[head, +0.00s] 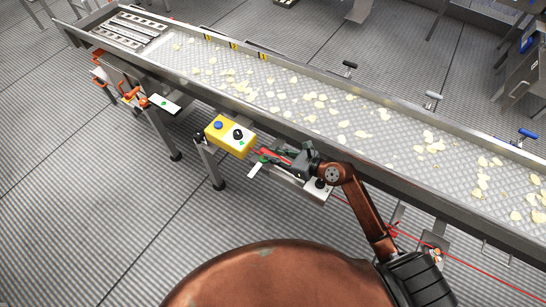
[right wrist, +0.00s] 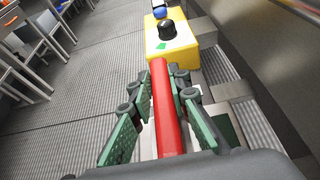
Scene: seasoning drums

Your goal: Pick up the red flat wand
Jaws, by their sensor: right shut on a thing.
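The red flat wand (right wrist: 164,105) runs lengthwise between the green-padded fingers of my right gripper (right wrist: 160,98) in the right wrist view. Its far end reaches toward the yellow box. In the head view the wand (head: 269,153) shows as a short red strip at the fingers of my right gripper (head: 281,156), beside the conveyor's near side. The right gripper is shut on the wand. The wand's near end is hidden by the gripper in the wrist view. My left gripper is not in view.
A yellow control box (head: 229,138) with blue and black buttons is just left of the gripper. The long conveyor (head: 330,112) carrying pale chips runs behind it, with a raised metal edge. A white tag (head: 256,170) is near the fingers. The floor at lower left is clear.

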